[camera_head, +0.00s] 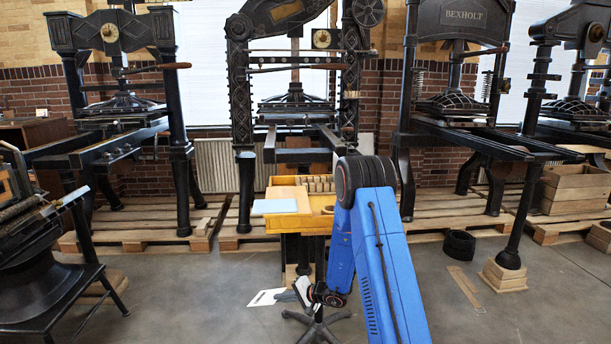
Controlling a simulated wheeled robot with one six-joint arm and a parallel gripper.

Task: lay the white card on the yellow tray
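The white card (266,297) shows low in the middle of the view, against the grey floor, with a small dark mark on it. The yellow tray (285,226) stands higher up, on dark legs. It holds a light blue sheet, a tan board and a row of small blocks. My blue arm reaches down in front of the tray's right side. My gripper (301,291) is low, just right of the card and below the tray. It is small and partly hidden by my arm, so I cannot tell its opening or whether it touches the card.
A dark star-shaped stand base (316,328) is on the floor below my gripper. Black hand presses stand on wooden pallets behind. A black ring (459,245) and a flat wooden piece (464,288) lie on the floor at right. The front floor is mostly clear.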

